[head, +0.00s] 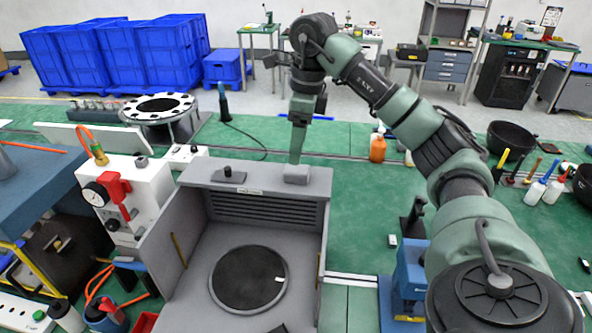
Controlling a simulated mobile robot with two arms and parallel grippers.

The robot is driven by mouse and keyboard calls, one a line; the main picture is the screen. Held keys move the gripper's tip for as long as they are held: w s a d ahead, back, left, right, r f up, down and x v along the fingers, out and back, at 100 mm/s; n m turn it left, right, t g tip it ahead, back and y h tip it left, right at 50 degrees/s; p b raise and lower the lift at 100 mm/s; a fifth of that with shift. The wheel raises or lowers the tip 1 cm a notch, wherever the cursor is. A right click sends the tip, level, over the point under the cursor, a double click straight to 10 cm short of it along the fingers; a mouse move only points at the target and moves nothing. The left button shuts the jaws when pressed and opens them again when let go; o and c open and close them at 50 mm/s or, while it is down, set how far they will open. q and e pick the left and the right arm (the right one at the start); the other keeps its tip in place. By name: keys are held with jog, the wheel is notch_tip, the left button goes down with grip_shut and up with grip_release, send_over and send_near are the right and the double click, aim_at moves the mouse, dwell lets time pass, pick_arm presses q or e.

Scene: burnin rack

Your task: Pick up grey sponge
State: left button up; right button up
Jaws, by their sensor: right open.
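The grey sponge (296,175) is a small light grey block on the back top ledge of the grey open-fronted box (252,181), near its right corner. My right gripper (296,159) points straight down over the sponge, its tips at or just above the sponge's upper edge. It is open; its fingers line up one behind the other, so the gap between them is hidden. I cannot tell whether the fingers touch the sponge. My left gripper is not in view.
The box holds a dark round plate (248,279). A white unit with a gauge (128,200) stands left of it. An orange bottle (377,148) stands behind right, and a blue device (408,280) sits to the right.

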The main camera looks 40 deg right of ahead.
aim_at(297, 168)
jog(key=shift+f, duration=0.3)
jog(key=shift+s+f+p, duration=0.1)
jog(key=shift+f+p, duration=0.15)
jog(key=shift+p, duration=0.05)
jog(key=f+p, duration=0.1)
jog(key=f, duration=0.3)
jog(key=shift+s+a+p, duration=0.1)
jog(key=shift+a+p, duration=0.1)
jog(key=shift+p, duration=0.2)
jog(key=shift+f, duration=0.25)
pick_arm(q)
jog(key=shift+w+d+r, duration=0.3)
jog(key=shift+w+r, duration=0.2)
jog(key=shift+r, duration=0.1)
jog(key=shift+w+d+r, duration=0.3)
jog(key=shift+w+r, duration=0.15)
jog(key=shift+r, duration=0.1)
pick_arm(e)
jog(key=shift+f, duration=0.1)
jog(key=shift+c, duration=0.9)
jog(key=c, duration=1.2)
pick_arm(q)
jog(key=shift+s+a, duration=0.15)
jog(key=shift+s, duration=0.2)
pick_arm(e)
jog(key=shift+c, duration=0.2)
